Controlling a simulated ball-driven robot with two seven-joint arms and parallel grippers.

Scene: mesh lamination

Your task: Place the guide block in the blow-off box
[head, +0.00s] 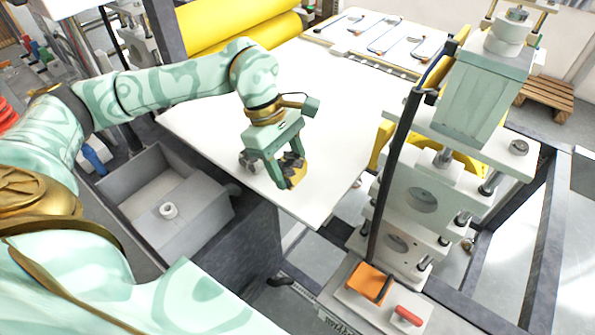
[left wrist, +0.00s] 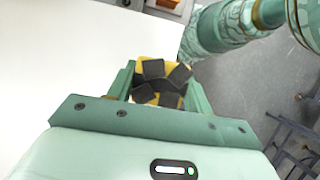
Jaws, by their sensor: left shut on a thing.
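My left gripper (head: 286,178) is shut on the guide block (head: 299,175), a yellow piece with several dark square pads. It holds the block over the front edge of the white table. In the left wrist view the guide block (left wrist: 163,82) sits between the two fingers, its dark pads facing the camera. A grey open-topped box (head: 135,160), which looks like the blow-off box, stands left of and below the gripper. A sloped grey panel and a small white round fitting (head: 168,210) show in it. My right gripper is not in view.
The white table (head: 335,110) is largely bare. A small grey metal part (head: 250,161) shows beside the gripper. A press (head: 430,180) with a pale green head stands at the right. An orange block (head: 369,283) and red handle (head: 407,316) are at its foot. Yellow rollers (head: 240,25) lie behind.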

